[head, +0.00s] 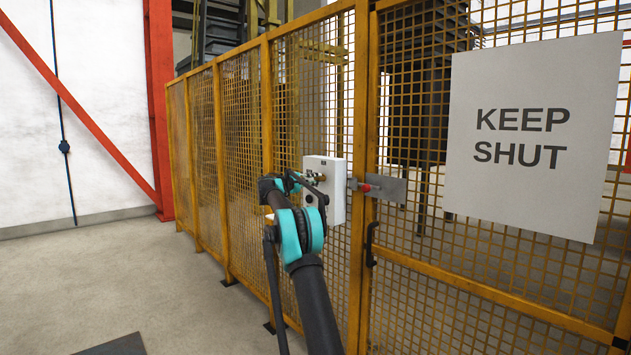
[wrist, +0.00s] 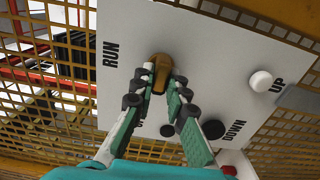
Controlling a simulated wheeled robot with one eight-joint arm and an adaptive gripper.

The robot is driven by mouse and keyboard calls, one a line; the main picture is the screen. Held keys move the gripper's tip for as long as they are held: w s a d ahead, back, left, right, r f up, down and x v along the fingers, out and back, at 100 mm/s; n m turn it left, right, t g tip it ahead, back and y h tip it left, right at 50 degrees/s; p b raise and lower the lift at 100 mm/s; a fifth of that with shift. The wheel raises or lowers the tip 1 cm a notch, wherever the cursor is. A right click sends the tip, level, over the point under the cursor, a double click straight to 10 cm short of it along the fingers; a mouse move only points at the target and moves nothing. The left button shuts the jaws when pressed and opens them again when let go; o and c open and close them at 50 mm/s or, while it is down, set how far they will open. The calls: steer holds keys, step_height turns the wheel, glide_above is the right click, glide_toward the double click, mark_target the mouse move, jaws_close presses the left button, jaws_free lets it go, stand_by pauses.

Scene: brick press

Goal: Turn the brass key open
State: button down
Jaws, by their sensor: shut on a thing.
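The brass key (wrist: 161,60) is on a white control panel (wrist: 118,22) in the wrist view. My gripper (wrist: 163,80) is shut on the key, one finger on each side. The upper end of the key shows between and beyond the fingertips. The word RUN is printed to the left of the key, turned sideways. Another label below is mostly hidden behind my gripper. In the head view the panel is a white box (head: 337,208) on the yellow mesh fence, and my gripper (head: 306,178) is at its front face. The key is too small there to judge its angle.
The panel also bears a white UP button (wrist: 261,81), a black DOWN button (wrist: 213,129) and another dark round part (wrist: 167,130). Right of the box are a gate latch with a grey plate (head: 388,189) and a KEEP SHUT sign (head: 530,190).

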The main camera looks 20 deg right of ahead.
steer(key=shift+a, duration=0.1)
steer(key=c, duration=1.5)
jaws_free()
steer(key=shift+c, duration=0.2)
steer(key=shift+a, duration=0.1)
steer(key=v, duration=1.1)
steer(key=shift+s+a, duration=0.15)
steer(key=shift+a, duration=0.2)
steer(key=s+a+f+m+g+y, duration=0.15)
steer(key=s+f+y, duration=0.25)
steer(key=s+f, duration=0.75)
steer(key=s+a+f+m+y, duration=0.1)
steer(key=s+a+f+y, duration=0.4)
steer(key=s, duration=1.1)
steer(key=s+f+m+g+y, duration=0.1)
steer(key=s+f+y, duration=0.2)
steer(key=s+f, duration=0.85)
steer(key=s+a+f+y, duration=0.1)
steer(key=s+a+f, duration=0.2)
steer(key=s, duration=0.4)
steer(key=s+a+f+y, duration=0.2)
steer(key=s+a+f, duration=0.1)
steer(key=s, duration=0.4)
steer(key=s+a+f+y, duration=0.2)
steer(key=s+a+f, duration=0.1)
steer(key=s, duration=0.5)
steer(key=shift+a+f+m, duration=0.35)
steer(key=shift+a+f, duration=0.05)
steer(key=shift+f, duration=0.35)
